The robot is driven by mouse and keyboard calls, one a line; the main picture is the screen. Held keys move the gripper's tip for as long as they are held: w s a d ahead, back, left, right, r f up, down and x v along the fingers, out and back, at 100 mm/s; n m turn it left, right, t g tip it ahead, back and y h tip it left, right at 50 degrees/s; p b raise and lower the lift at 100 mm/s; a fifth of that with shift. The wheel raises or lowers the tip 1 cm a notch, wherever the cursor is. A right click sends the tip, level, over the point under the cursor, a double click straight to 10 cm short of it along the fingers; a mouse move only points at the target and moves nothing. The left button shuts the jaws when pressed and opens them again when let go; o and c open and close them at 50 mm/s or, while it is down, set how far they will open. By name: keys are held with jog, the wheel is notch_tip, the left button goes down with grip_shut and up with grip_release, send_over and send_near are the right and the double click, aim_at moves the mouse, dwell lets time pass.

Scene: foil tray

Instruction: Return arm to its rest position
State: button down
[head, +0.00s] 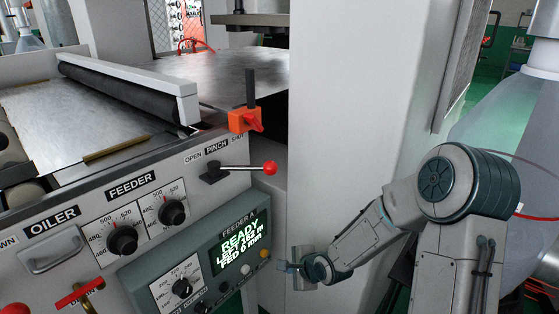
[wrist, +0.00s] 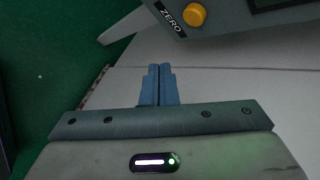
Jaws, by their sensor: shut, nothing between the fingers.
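My arm reaches in from the right in the head view, bent at a large joint. My gripper (head: 284,267) is in front of the white machine column, just right of the feeder's control panel. In the wrist view my gripper (wrist: 158,70) shows two blue fingers pressed together, with nothing between them. The fingers point toward a pale machine face and touch nothing that I can make out.
The feeder panel (head: 213,232) with its lit display is close to the left of my gripper. A red-knobbed lever (head: 269,168) sticks out above it. A yellow button (wrist: 194,15) shows beyond my fingers. The white column (head: 335,130) stands behind my arm.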

jog(key=s+d+r+n+g+h+p, duration=0.1)
jog(key=s+d+r+n+h+p, duration=0.25)
jog(key=d+r, duration=0.4)
jog(key=s+d+r+n+g+h+p, duration=0.15)
jog(key=s+d+r+n+p, duration=0.3)
jog(key=r, duration=0.65)
jog(key=s+d+r+n+g+p, duration=0.1)
jog(key=s+r+n+p, duration=0.4)
jog(key=s+r, duration=0.9)
jog(key=shift+s+d+r+n+h, duration=0.35)
jog(key=shift+s+n, duration=0.45)
jog(key=shift+n, duration=0.3)
